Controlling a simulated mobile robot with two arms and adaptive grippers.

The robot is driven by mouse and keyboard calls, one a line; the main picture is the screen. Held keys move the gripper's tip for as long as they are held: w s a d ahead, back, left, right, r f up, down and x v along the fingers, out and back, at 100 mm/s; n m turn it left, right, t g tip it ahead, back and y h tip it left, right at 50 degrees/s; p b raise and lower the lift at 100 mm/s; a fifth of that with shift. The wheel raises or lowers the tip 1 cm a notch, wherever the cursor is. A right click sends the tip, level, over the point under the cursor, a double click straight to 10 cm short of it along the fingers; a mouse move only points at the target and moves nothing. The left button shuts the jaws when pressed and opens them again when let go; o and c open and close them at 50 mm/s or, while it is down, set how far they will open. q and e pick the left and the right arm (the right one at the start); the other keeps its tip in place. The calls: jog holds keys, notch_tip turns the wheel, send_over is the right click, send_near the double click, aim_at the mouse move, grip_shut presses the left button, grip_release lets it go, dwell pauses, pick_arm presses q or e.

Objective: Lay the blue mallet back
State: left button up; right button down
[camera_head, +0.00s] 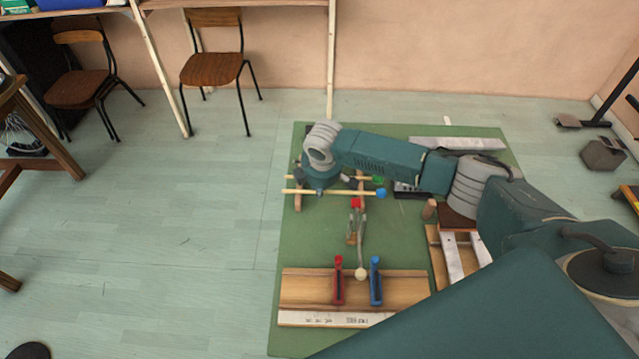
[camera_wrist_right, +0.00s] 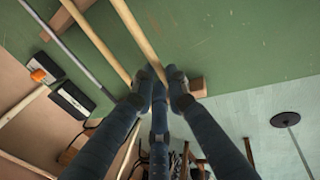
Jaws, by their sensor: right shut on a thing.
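The blue mallet is a pale wooden stick with a blue head (camera_head: 380,193). It lies level above the green mat, across or just over two small wooden supports, the left one (camera_head: 298,201) and one near its head. My right gripper (camera_wrist_right: 158,84) is shut on a pale stick (camera_wrist_right: 138,36), apparently this mallet's. In the head view my wrist mostly hides that grip. I cannot tell whether the stick touches the supports. A green-headed mallet (camera_head: 378,180) lies parallel just behind it. My left gripper is not in view.
In front, a wooden board (camera_head: 306,286) bears a red piece (camera_head: 338,280) and a blue piece (camera_head: 376,281).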

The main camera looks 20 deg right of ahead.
jog(key=shift+f, duration=0.35)
jog(key=shift+f, duration=0.1)
jog(key=shift+f, duration=0.2)
dwell(0.4)
jog(key=c, duration=1.7)
grip_release()
jog(key=shift+o, duration=0.2)
jog(key=v, duration=1.2)
